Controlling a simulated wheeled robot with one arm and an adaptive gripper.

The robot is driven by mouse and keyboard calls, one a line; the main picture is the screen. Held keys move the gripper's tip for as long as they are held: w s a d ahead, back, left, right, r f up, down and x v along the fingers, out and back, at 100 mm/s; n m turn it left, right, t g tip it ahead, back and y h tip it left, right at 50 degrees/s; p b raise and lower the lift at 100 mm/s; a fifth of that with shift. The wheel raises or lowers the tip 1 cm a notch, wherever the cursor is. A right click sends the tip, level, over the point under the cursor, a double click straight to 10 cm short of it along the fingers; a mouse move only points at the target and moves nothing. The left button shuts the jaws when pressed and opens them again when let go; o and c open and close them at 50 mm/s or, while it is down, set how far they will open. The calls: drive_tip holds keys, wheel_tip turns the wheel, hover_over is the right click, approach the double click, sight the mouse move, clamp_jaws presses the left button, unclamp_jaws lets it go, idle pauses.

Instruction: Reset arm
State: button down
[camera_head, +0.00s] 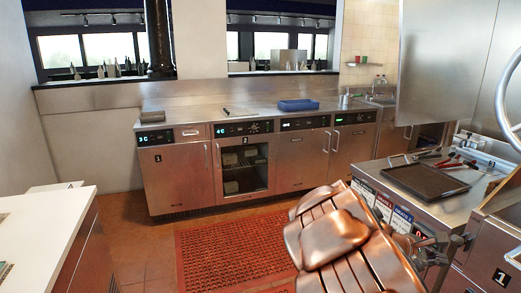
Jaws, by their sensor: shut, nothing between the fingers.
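My copper-coloured arm (335,235) is folded in the lower right of the head view. The dark metal linkage just right of it appears to be my gripper (453,243), small and partly hidden behind the arm. It is shut and holds nothing that I can see. It is in front of the side of the right-hand counter (455,205); whether it touches the counter cannot be told.
A black tray (424,180) and red-handled tools (455,162) are on the right-hand counter. Numbered steel cabinets (176,178) line the back, with a blue tray (298,105) on top. A red mat (225,252) covers open floor. A white counter (40,230) stands left.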

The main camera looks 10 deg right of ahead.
drive_tip(key=s+a+r+m+y+p, duration=0.2)
drive_tip(key=s+a+m+y, duration=0.4)
drive_tip(key=s+a, duration=0.6)
drive_tip(key=s+a+r+m+g+y+p, duration=0.1)
drive_tip(key=s+a+m+y+p, duration=0.3)
drive_tip(key=s+a, duration=0.9)
drive_tip(key=a+m+y, duration=0.1)
drive_tip(key=a+y, duration=0.2)
drive_tip(key=a, duration=0.4)
drive_tip(key=shift+r+m+g, duration=0.3)
drive_tip(key=shift+r+m, duration=0.05)
drive_tip(key=shift+m, duration=0.05)
